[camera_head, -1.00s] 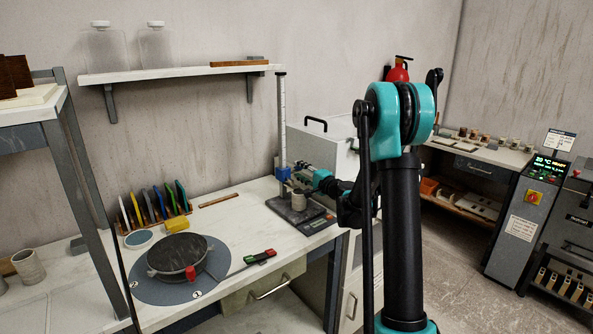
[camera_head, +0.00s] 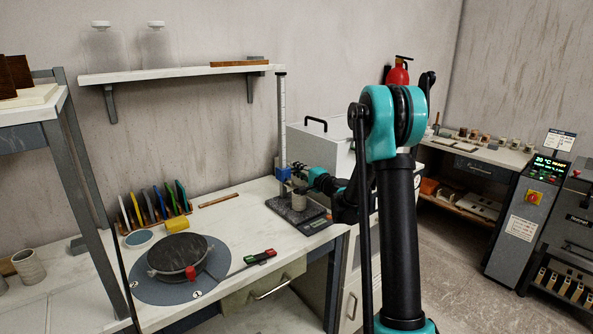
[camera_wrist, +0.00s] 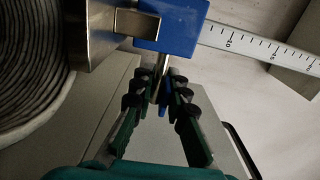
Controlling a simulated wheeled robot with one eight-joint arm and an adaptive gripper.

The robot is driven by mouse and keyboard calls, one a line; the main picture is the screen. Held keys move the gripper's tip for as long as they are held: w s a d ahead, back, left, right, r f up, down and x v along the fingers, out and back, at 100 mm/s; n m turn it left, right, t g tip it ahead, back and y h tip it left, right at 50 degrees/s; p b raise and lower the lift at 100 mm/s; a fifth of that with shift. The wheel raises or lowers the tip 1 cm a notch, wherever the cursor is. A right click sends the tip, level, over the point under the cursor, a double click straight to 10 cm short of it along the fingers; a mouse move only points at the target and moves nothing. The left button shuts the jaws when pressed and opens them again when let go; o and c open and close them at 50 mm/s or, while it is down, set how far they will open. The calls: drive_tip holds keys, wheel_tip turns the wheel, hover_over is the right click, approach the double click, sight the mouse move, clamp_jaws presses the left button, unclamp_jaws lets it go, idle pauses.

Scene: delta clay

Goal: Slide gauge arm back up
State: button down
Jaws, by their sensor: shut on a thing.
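The height gauge has an upright white scale post (camera_head: 282,115) on a dark speckled base (camera_head: 300,213). Its blue slider (camera_head: 283,174) sits low on the post, and it also shows in the wrist view (camera_wrist: 180,22). The metal gauge arm (camera_wrist: 92,22) reaches left from the slider in the wrist view. My gripper (camera_head: 296,168) is beside the slider; in the wrist view its fingers (camera_wrist: 162,74) are shut on a narrow metal stub on the slider.
A shelf (camera_head: 180,72) is on the wall left of the post. A white cabinet (camera_head: 318,150) stands close behind my arm. A round grey mat (camera_head: 150,290) with a dark disc, and a rack of coloured discs (camera_head: 155,210), are on the bench to the left.

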wheel_tip(320, 180, up, 30)
idle(0.6)
drive_tip(key=shift+f, duration=0.1)
drive_tip(key=c, duration=1.5)
unclamp_jaws()
drive_tip(key=shift+s, duration=0.1)
drive_tip(key=v, duration=1.2)
drive_tip(key=shift+f, duration=0.1)
